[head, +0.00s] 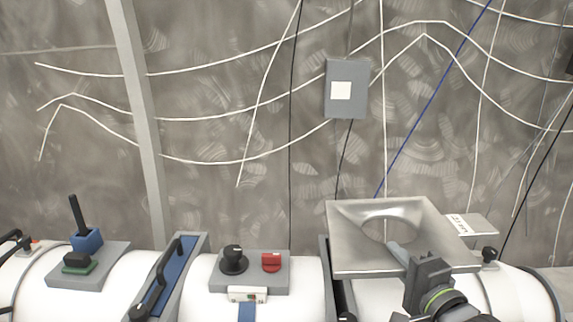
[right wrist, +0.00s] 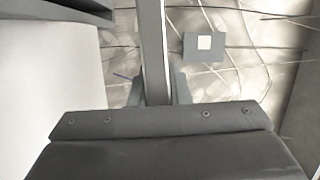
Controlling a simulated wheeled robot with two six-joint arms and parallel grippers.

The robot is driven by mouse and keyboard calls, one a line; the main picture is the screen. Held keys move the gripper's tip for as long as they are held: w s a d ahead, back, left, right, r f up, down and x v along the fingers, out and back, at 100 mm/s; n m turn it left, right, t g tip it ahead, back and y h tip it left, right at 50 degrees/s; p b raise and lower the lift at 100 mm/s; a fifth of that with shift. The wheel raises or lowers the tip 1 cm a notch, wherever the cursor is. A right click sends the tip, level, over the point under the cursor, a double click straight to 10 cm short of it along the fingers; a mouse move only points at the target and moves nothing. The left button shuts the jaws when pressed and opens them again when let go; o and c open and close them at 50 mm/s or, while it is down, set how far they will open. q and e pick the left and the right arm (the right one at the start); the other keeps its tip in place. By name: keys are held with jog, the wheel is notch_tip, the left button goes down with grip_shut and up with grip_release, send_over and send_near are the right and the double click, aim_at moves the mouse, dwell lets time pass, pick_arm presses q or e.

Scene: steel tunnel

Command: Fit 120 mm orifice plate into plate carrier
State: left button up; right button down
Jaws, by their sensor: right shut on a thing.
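The orifice plate (head: 351,252) is a square grey metal plate with a large round hole, tilted above the white pipe at the right of the head view. My right gripper (head: 428,268) is shut on its near right edge. In the right wrist view the plate (right wrist: 152,50) shows edge-on as an upright grey bar between the fingers of the right gripper (right wrist: 154,92). A dark upright slot (head: 338,285) stands by the plate's left side between pipe sections; I cannot tell whether it is the plate carrier. My left gripper is not in view.
A blue panel in a grey frame with a black handle (head: 165,275) crosses the pipe. A grey block with a black knob and red switch (head: 271,262) sits mid-pipe. A blue-based lever (head: 86,240) stands left. A grey wall box (head: 346,73) hangs behind.

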jog(key=shift+s+a+f+m+h+b, duration=0.5)
jog(key=shift+a+f+m+h+b, duration=0.25)
jog(key=shift+h, duration=0.35)
jog(key=shift+s+a+f+m+h+b, duration=0.25)
jog(key=shift+s+f+m+h+b, duration=0.3)
jog(key=shift+h, duration=0.55)
jog(key=shift+r, duration=0.1)
